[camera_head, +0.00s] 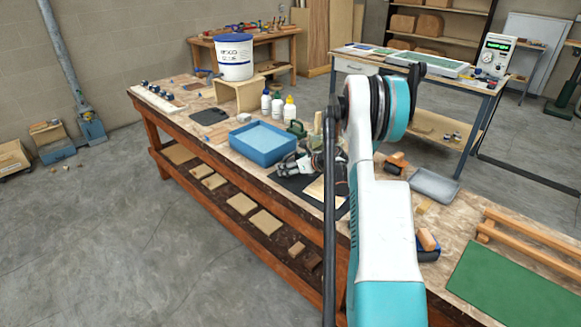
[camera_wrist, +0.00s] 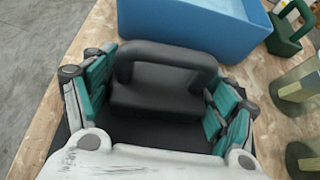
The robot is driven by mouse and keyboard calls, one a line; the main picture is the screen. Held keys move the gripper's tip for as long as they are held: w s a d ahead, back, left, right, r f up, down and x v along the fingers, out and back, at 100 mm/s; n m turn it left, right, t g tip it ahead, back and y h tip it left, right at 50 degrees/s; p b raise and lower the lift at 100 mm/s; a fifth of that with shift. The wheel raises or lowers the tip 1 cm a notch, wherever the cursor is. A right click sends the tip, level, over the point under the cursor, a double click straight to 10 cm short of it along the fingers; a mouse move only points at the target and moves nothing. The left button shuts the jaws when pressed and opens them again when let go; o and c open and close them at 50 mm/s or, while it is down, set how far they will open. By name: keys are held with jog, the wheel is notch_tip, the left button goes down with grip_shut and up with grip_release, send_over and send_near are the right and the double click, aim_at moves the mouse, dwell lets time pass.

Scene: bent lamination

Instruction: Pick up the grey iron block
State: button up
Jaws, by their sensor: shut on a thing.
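The iron block (camera_wrist: 160,98) is dark grey with a thick arched handle on top. In the wrist view it sits between the green-padded fingers of my gripper (camera_wrist: 163,84), which is shut on it from both sides. In the head view my gripper (camera_head: 288,167) is low over the workbench, just in front of the blue tray. The block is hard to make out there among the fingers and the dark mat (camera_head: 291,185). I cannot tell whether its underside touches the bench.
The blue tray (camera_head: 262,158) stands close behind the block. A green handled block (camera_head: 296,128) and white bottles (camera_head: 277,104) stand beyond it. A grey tray (camera_head: 434,185) and a green mat (camera_head: 515,286) lie to the right. The bench's front edge is near.

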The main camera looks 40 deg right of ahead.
jog(key=shift+c, duration=0.8)
jog(key=shift+r, duration=0.15)
